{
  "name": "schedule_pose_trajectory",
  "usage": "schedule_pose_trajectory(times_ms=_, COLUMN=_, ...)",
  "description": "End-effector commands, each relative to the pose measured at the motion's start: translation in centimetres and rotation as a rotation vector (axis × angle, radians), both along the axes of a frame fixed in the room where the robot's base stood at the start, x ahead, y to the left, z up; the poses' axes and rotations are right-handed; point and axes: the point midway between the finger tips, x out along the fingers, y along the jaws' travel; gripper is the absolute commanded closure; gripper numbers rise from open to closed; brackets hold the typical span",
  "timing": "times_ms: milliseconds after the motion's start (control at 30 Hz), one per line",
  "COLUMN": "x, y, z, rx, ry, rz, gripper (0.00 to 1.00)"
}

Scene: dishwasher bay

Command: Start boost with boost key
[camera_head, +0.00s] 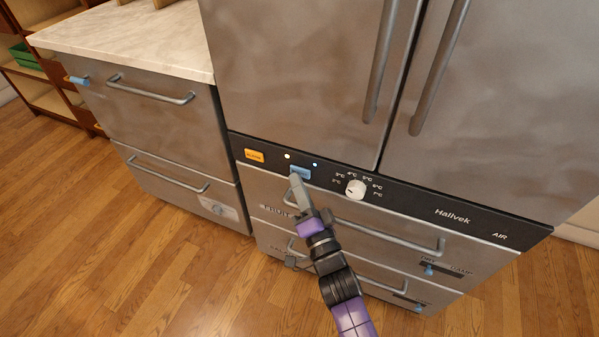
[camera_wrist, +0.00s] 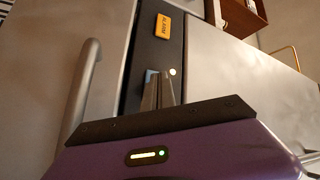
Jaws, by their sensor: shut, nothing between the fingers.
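The blue key (camera_head: 300,172) sits on the black control strip (camera_head: 460,202) of the steel appliance, between the orange key and the white dial. Its label is too small to read. I cannot tell whether the key is pressed in.
An orange alarm key (camera_head: 254,155) and a lit white lamp (camera_head: 287,156) are left of the blue key. A white dial (camera_head: 356,188) with temperature marks is to the right. A drawer handle (camera_head: 375,233) runs below the strip, close to my arm. Wooden floor lies clear at left.

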Motion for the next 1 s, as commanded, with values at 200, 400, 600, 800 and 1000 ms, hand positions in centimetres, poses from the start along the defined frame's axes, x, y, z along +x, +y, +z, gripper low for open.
schedule_pose_trajectory(times_ms=200, x=-0.9, y=0.3, z=-0.1, rx=-0.001, ry=0.002, rz=0.001, gripper=1.0)
schedule_pose_trajectory(times_ms=400, x=-0.9, y=0.3, z=0.0, rx=0.0, ry=0.001, rz=0.002, gripper=1.0)
schedule_pose_trajectory(times_ms=600, x=-1.6, y=0.6, z=-0.2, rx=0.0, ry=0.0, rz=0.002, gripper=1.0)
schedule_pose_trajectory(times_ms=800, x=-3.3, y=1.2, z=-0.3, rx=0.001, ry=0.0, rz=0.004, gripper=1.0)
schedule_pose_trajectory(times_ms=1000, x=-4.9, y=1.8, z=-0.2, rx=0.001, ry=0.0, rz=0.002, gripper=1.0)
